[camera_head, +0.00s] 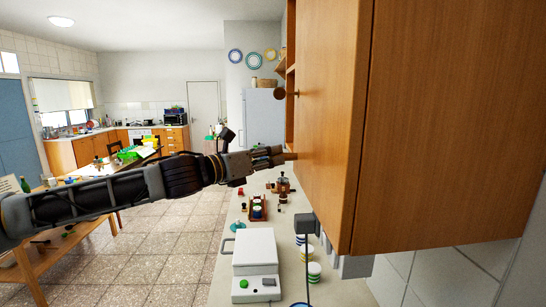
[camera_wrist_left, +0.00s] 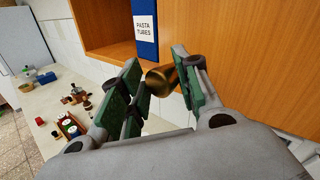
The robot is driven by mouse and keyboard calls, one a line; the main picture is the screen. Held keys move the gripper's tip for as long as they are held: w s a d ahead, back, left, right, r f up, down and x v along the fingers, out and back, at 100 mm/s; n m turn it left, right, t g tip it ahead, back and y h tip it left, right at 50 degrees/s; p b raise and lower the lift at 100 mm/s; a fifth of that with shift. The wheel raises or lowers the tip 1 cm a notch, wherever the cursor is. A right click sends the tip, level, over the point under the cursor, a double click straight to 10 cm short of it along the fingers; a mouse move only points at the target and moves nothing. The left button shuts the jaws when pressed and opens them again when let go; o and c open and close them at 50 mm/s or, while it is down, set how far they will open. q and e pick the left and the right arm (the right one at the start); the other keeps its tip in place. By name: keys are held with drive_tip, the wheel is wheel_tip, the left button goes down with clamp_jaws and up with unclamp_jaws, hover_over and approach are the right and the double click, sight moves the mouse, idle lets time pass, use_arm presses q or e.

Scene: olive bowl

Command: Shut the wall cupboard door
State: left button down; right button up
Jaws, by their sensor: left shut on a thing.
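The wall cupboard has a wooden door (camera_head: 325,110) that stands open; the head view shows it at the upper right. In the left wrist view the door (camera_wrist_left: 245,60) is on the right, beside the open wooden interior (camera_wrist_left: 105,25). My left gripper (camera_head: 286,154) reaches in from the left to the door's lower left edge. It is shut on a brass knob (camera_wrist_left: 160,80), which shows between its green-padded fingers. The knob is mostly hidden by the gripper in the head view. My right gripper is not in view.
Below, the counter (camera_head: 225,290) holds a white appliance (camera_head: 255,250), striped jars (camera_head: 313,272) and small items. A wooden table (camera_head: 55,250) is at the left. The tiled floor (camera_head: 150,255) between is clear.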

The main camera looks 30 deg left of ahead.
use_arm(q)
drive_tip(key=shift+w+a+r, duration=0.1)
drive_tip(key=shift+w+a, duration=0.15)
drive_tip(key=c, duration=1.4)
unclamp_jaws()
drive_tip(key=shift+o, duration=1.4)
drive_tip(key=shift+w+a, duration=0.15)
drive_tip(key=shift+a, duration=0.05)
drive_tip(key=shift+f, duration=0.2)
drive_tip(key=shift+d, duration=0.2)
drive_tip(key=shift+s, duration=0.2)
